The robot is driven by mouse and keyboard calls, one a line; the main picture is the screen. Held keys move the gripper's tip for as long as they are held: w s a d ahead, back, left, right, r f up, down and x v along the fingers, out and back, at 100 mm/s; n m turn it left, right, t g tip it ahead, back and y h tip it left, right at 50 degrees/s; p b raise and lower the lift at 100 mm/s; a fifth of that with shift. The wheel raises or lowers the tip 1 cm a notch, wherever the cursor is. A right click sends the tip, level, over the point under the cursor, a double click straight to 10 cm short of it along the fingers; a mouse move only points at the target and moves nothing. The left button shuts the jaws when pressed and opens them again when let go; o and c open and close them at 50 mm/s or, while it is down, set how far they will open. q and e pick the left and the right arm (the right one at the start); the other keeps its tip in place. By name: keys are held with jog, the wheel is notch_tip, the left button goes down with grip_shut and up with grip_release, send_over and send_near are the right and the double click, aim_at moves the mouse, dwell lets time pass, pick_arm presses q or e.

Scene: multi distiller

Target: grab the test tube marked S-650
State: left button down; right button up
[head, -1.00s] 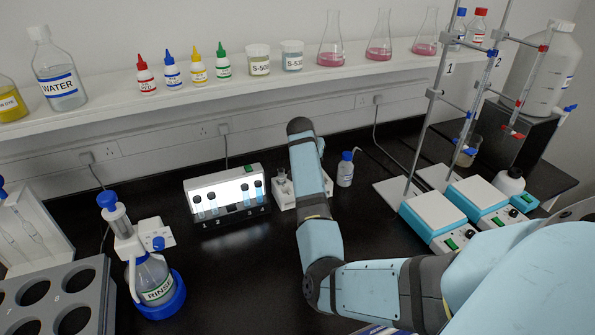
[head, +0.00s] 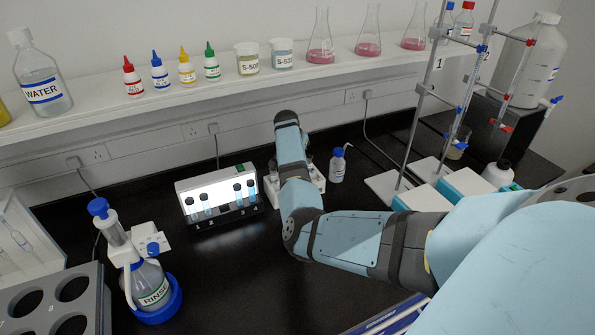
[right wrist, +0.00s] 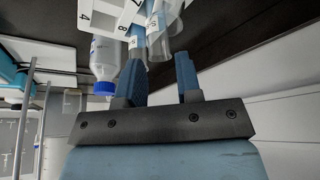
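The white rack (head: 312,187) stands at the back of the black bench, mostly hidden behind my right arm. In the right wrist view the rack (right wrist: 100,18) shows printed numbers, and clear tubes (right wrist: 158,40) with white labels stand by it. Only an "S" can be made out on the labels, so I cannot tell which is S-650. My right gripper (right wrist: 160,62) is open, its two blue fingers apart. The tubes lie just beyond and between the fingertips, and I see no grip on them. In the head view the right gripper is hidden by the arm. My left gripper is not in view.
A lit box (head: 220,200) with capped tubes stands left of the rack, and a small blue-capped bottle (head: 338,165) close on its right. Clamp stands (head: 415,125) are further right. A rinse bottle (head: 150,288) stands front left. The bench between is clear.

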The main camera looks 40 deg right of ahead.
jog(key=x, duration=0.3)
jog(key=shift+d+f, duration=0.1)
jog(key=shift+f, duration=0.2)
jog(key=shift+s+r, duration=0.1)
jog(key=shift+c, duration=0.2)
grip_shut()
